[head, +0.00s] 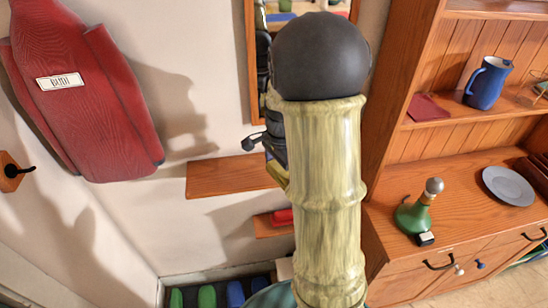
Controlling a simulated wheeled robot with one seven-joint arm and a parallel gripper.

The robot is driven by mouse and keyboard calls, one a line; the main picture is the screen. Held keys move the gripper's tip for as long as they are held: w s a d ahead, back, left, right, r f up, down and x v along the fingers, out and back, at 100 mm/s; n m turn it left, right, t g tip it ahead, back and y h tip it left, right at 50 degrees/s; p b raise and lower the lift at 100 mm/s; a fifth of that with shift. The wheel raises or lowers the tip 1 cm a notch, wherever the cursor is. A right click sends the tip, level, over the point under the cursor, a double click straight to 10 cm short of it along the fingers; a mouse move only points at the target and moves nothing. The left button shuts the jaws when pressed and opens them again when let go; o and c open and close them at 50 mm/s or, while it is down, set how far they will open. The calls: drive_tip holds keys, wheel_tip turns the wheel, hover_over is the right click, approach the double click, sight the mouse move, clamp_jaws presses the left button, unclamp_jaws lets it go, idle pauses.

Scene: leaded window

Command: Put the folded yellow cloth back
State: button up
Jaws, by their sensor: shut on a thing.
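The folded yellow cloth (279,176) shows as a small yellow piece just left of my arm. Most of it is hidden behind the arm. My gripper (273,158) is dark, partly hidden by my pale green, bamboo-like arm, and shut on the cloth. The gripper and cloth appear at the right end of a wooden wall shelf (225,178). I cannot tell whether the cloth touches the shelf.
A lower shelf (265,229) holds a red item (282,217). A red coat-like thing (85,100) hangs at left. The dresser (385,215) at right bears a green bottle (414,215), grey plate (508,185) and blue jug (487,84). Green and blue items lie below.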

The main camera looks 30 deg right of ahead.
drive_tip(key=w+d+p, duration=0.1)
drive_tip(key=w, duration=0.2)
drive_tip(key=w+f+p, duration=0.1)
drive_tip(key=w, duration=0.2)
drive_tip(key=w+d+f+p, duration=0.1)
drive_tip(key=w+p, duration=0.1)
drive_tip(key=w, duration=0.1)
drive_tip(key=shift+w+d+f, duration=0.15)
drive_tip(key=shift+d+f, duration=0.05)
drive_tip(key=shift+d, duration=0.15)
drive_tip(key=shift+f, duration=0.4)
wheel_tip(320, 180, down, 3)
drive_tip(key=shift+f+p, duration=0.1)
drive_tip(key=shift+p, duration=0.7)
drive_tip(key=shift+w+f+p, duration=0.1)
drive_tip(key=shift+w+p, duration=0.05)
drive_tip(key=shift+p, duration=0.2)
drive_tip(key=shift+f, duration=0.2)
